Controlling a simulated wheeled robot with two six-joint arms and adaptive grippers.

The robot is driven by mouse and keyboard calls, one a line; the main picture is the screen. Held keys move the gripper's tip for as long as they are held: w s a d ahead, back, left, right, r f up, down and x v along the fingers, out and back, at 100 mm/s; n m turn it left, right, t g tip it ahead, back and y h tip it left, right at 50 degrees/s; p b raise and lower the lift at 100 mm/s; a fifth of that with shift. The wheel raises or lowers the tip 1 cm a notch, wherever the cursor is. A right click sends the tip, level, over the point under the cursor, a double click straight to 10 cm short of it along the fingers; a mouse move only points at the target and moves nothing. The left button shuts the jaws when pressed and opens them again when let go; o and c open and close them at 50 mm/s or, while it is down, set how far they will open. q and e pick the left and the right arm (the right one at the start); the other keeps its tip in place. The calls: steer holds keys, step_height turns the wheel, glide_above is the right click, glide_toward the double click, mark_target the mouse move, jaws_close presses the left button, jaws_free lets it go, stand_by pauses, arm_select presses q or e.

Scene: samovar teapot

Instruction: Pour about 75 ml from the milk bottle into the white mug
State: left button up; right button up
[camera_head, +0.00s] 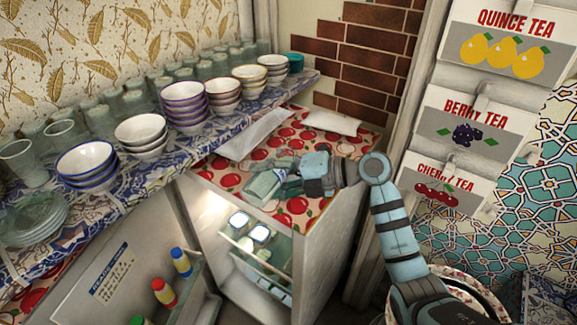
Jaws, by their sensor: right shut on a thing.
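My right gripper (286,177) comes in from the right above the small fridge and is shut on a pale, glassy bottle (266,187). The bottle lies tilted, with one end toward the lower left; I take it to be the milk bottle, though its contents are hard to make out. The gripper's fingers hide part of it. I cannot make out a white mug for certain. My left gripper is not in view.
The fridge (325,239) stands open, with white items (261,234) on its lit shelves. Its door holds red (164,291) and blue-yellow (181,262) bottles. A tiled shelf carries stacked bowls (185,103) and glasses. White packets (332,122) lie on the apple-patterned cloth.

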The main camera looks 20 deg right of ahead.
mark_target(266, 194)
steer(key=shift+s+a+r, duration=0.15)
steer(key=shift+s+r, duration=0.05)
stand_by(0.6)
steer(key=shift+r+m+y+b, duration=0.45)
steer(key=shift+r+m+y, duration=0.1)
steer(key=shift+m, duration=0.15)
stand_by(1.3)
steer(key=f+n+h+p, duration=0.1)
steer(key=a+f+n+p, duration=0.1)
steer(key=p, duration=0.1)
steer(key=shift+s+a+h, duration=0.2)
steer(key=shift+s+h, duration=0.1)
steer(key=shift+h, duration=0.05)
steer(key=f+b, duration=0.1)
steer(key=f+n+b, duration=0.1)
steer(key=b, duration=0.1)
steer(key=shift+d+f+t+h, duration=0.1)
steer(key=shift+d+t+h, duration=0.2)
steer(key=shift+d+t, duration=0.1)
steer(key=shift+s, duration=0.2)
steer(key=shift+f+n+b, duration=0.1)
steer(key=shift+n+b, duration=0.3)
steer(key=shift+b, duration=0.3)
steer(key=shift+w, duration=0.25)
steer(key=shift+s, duration=0.15)
